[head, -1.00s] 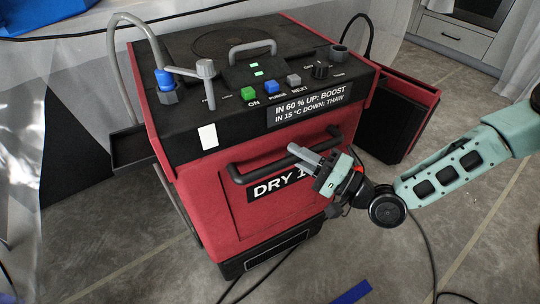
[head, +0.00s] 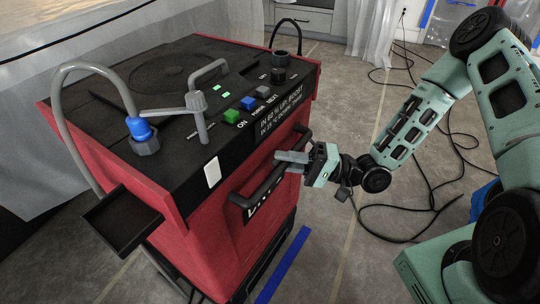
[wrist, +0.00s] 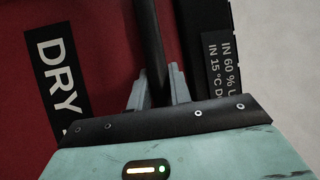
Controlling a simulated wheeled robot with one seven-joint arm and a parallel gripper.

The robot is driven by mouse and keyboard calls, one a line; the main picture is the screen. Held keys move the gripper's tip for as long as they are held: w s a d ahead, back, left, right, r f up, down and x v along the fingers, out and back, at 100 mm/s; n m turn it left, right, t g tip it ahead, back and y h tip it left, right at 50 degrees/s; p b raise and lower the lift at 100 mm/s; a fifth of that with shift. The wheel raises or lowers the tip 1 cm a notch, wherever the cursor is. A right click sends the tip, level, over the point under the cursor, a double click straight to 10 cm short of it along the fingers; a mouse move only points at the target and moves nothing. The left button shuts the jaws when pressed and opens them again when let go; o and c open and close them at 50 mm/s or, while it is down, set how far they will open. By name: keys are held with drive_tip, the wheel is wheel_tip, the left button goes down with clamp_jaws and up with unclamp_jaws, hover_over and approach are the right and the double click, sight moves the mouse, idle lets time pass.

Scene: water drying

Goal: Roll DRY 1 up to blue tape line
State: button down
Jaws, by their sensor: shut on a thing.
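The red and black DRY machine (head: 190,235) stands upright on the concrete floor at the left and middle of the head view. A black bar handle (head: 262,190) runs across its front. My gripper (head: 290,160) is shut on this handle near its right end. In the wrist view the handle (wrist: 148,45) passes between my two fingers (wrist: 157,92), beside the DRY label (wrist: 55,75). The label's number is not visible. The blue tape line (head: 284,262) lies on the floor just right of the machine's base, with a narrow strip of floor showing between them near the bottom.
A black side tray (head: 122,220) sticks out from the machine's left side. Black cables (head: 400,205) curl over the floor at the right, near a blue object (head: 486,200). Plastic sheeting (head: 372,35) hangs at the back. Floor between tape and cables is clear.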

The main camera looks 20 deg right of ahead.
drive_tip(key=shift+s+d, duration=0.5)
drive_tip(key=shift+s, duration=0.15)
drive_tip(key=c, duration=1.3)
unclamp_jaws()
drive_tip(key=shift+d, duration=0.1)
drive_tip(key=v, duration=1.7)
drive_tip(key=shift+w+d, duration=0.15)
